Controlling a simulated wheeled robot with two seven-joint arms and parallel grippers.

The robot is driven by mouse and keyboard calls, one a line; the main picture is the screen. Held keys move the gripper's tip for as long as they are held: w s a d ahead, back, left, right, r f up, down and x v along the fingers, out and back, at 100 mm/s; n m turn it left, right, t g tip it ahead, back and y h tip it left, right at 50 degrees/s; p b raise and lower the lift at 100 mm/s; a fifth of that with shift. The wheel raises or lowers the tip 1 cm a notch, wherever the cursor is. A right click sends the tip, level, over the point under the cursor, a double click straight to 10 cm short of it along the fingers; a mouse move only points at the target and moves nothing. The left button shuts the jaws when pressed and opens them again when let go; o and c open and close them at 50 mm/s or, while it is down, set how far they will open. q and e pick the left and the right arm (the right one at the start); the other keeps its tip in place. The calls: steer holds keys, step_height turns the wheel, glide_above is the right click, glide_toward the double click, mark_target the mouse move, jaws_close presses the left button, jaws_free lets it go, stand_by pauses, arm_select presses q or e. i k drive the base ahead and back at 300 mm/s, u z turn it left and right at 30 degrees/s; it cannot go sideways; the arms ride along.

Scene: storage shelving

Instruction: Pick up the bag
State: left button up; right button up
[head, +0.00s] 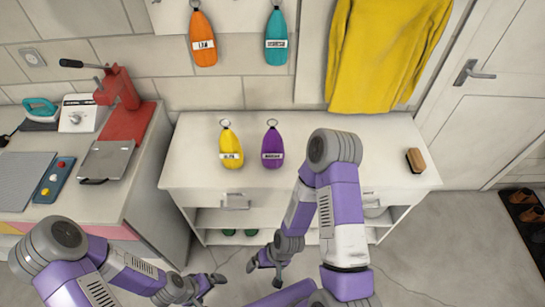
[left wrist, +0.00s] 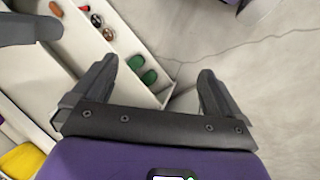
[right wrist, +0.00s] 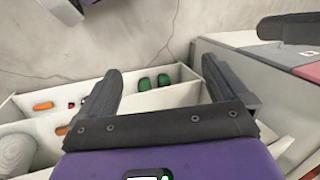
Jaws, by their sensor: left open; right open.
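Several bag-shaped pouches with rings and white labels are in the head view, and I cannot tell which one the task means. A yellow pouch (head: 231,148) and a purple pouch (head: 272,147) lie on the white cabinet top (head: 330,140). An orange pouch (head: 202,40) and a teal pouch (head: 276,40) hang on the wall above. My left gripper (head: 209,287) is open and empty, low in front of the cabinet; its fingers show in the left wrist view (left wrist: 158,85). My right gripper (head: 265,272) is open and empty, right of it; its fingers show in the right wrist view (right wrist: 160,80).
A yellow cloth (head: 385,50) hangs at the back right. A brush (head: 415,160) lies on the cabinet's right end. Green shoes (right wrist: 153,82) stand on the lower shelf. A red press (head: 118,88) occupies the left counter. Open floor (head: 430,250) lies right of the cabinet, before a door (head: 490,80).

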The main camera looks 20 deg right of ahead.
mark_target(272, 151)
steer(key=z, duration=1.05)
steer(key=i, duration=0.35)
steer(key=u, duration=0.8)
